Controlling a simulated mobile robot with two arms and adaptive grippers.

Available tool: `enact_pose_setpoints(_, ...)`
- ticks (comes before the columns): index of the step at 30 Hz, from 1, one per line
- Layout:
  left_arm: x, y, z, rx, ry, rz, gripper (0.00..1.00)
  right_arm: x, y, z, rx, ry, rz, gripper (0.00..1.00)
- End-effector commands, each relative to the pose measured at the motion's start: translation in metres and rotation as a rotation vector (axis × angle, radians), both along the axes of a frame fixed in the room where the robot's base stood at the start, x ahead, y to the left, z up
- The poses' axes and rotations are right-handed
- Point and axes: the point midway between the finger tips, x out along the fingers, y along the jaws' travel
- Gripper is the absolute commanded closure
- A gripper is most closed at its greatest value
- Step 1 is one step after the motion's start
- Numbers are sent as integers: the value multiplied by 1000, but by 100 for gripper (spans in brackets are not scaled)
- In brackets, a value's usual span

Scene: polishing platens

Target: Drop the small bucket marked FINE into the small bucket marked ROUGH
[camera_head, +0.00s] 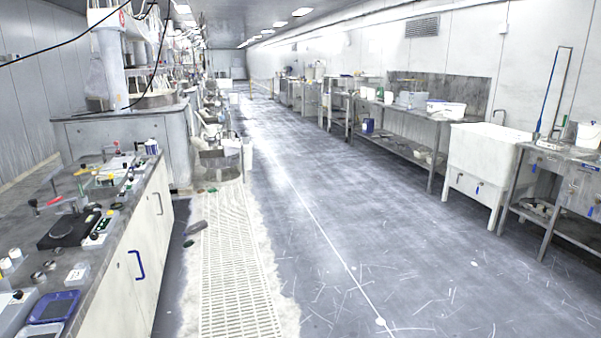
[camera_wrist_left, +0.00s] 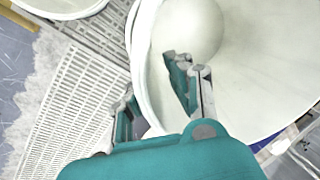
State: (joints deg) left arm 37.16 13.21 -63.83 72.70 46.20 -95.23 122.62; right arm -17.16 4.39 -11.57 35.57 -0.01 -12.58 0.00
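In the left wrist view a large white bucket (camera_wrist_left: 255,75) fills the right side, seen into its open mouth. My left gripper (camera_wrist_left: 155,95), teal with grey joints, is at its rim. One finger is inside the bucket and the other is outside, with the near wall between them. The fingers stand apart and do not look closed on the wall. Part of a second white round vessel (camera_wrist_left: 62,5) shows at the top left, cut off by the frame. No FINE or ROUGH marking is readable. Neither gripper shows in the head view.
A pale floor grating (camera_head: 228,255) runs beside the left workbench (camera_head: 150,215), which is cluttered with tools and a blue tray (camera_head: 54,307). A white sink (camera_head: 482,155) and steel tables line the right wall. The aisle floor (camera_head: 340,210) is clear.

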Motion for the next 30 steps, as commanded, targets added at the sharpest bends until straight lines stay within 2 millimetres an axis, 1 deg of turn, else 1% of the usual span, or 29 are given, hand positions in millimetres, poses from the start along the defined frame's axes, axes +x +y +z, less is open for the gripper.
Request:
enact_pose_setpoints(1, 0, 0, 0, 0, 1, 0, 75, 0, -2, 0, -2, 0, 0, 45)
enact_pose_setpoints(3, 0, 0, 0, 0, 1, 0, 67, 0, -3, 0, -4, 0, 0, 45)
enact_pose_setpoints(11, 0, 0, 0, 0, 1, 0, 67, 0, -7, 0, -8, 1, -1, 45)
enact_pose_setpoints(14, 2, -1, 6, -1, -1, -1, 67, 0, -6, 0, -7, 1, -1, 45)
enact_pose_setpoints(17, 6, -3, 20, -3, -2, 0, 67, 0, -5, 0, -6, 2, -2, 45)
enact_pose_setpoints(24, 18, -8, 71, -4, -3, -1, 67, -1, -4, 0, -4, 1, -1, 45)
enact_pose_setpoints(27, 23, -10, 89, -4, -3, -1, 67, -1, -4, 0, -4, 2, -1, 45)
enact_pose_setpoints(30, 26, -10, 103, -2, -2, -1, 67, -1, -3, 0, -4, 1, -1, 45)
